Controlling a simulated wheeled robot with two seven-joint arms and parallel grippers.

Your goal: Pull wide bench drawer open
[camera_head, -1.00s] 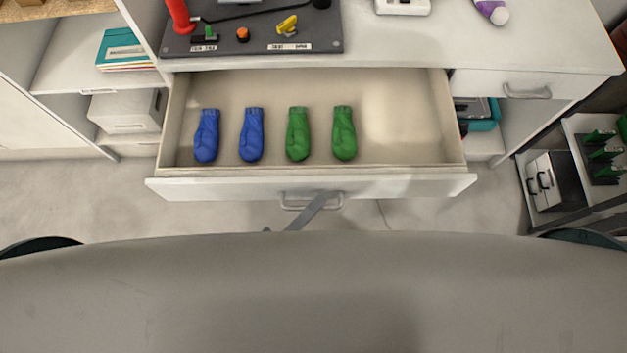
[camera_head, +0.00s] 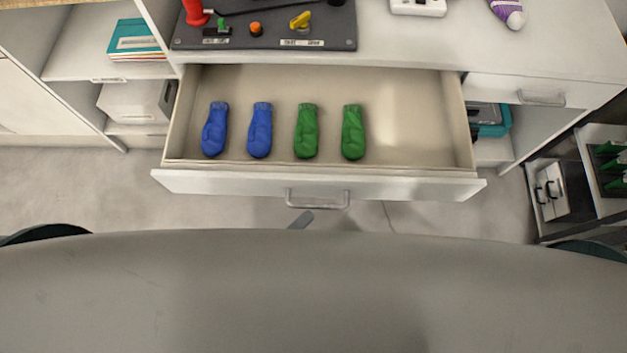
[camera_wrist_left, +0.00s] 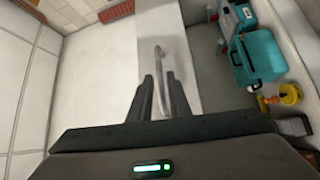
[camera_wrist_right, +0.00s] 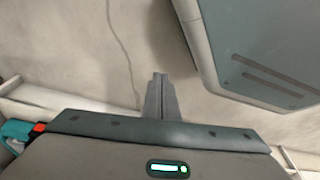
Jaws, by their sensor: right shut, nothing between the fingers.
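The wide bench drawer (camera_head: 400,180) is pulled well out from under the bench in the head view, its inside exposed. Two blue mitts (camera_head: 260,130) and two green mitts (camera_head: 306,131) lie in its left and middle part. Its bar handle (camera_head: 318,200) is on the front face. The tip of my left gripper (camera_head: 301,219) shows just below the handle, apart from it; the rest is hidden by my body. In the left wrist view my left gripper (camera_wrist_left: 161,88) is open, with the handle (camera_wrist_left: 158,56) seen between its fingers. My right gripper (camera_wrist_right: 159,76) is shut and empty over the floor.
The white bench top (camera_head: 430,40) holds a dark panel (camera_head: 265,25) with small parts. A smaller closed drawer (camera_head: 540,92) is on the right. Open shelves (camera_head: 90,60) stand left and a rack (camera_head: 590,170) stands right. Bare floor lies before the drawer.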

